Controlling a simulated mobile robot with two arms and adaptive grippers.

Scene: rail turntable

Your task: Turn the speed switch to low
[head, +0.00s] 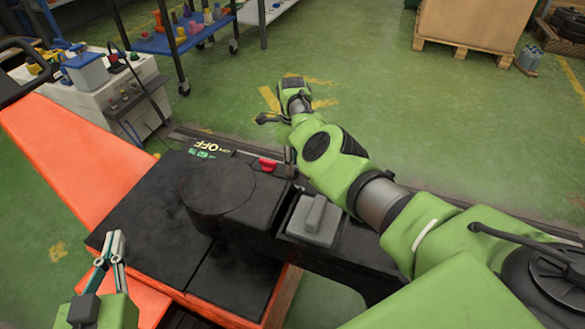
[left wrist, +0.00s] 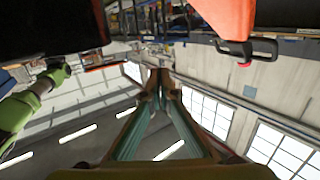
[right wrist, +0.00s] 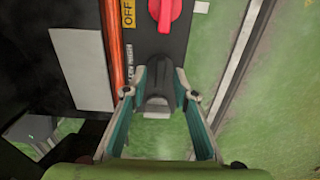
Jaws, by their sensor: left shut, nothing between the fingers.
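My right gripper (right wrist: 160,85) points down at the black control panel. Its fingertips are apart, on either side of a dark grey switch (right wrist: 157,100). The lettering beside that switch seems to read LOW and HIGH. I cannot tell whether the fingers touch it. In the head view my right arm hides most of this spot. My left gripper (head: 117,240) is shut and empty, low at the left of the head view; its fingertips (left wrist: 160,75) meet in the left wrist view.
A red knob (right wrist: 165,10) sits near an OFF label (right wrist: 128,12), further along the panel. It also shows in the head view (head: 268,163). A grey block (head: 315,218) stands on the black housing. An orange beam (head: 80,160) lies left.

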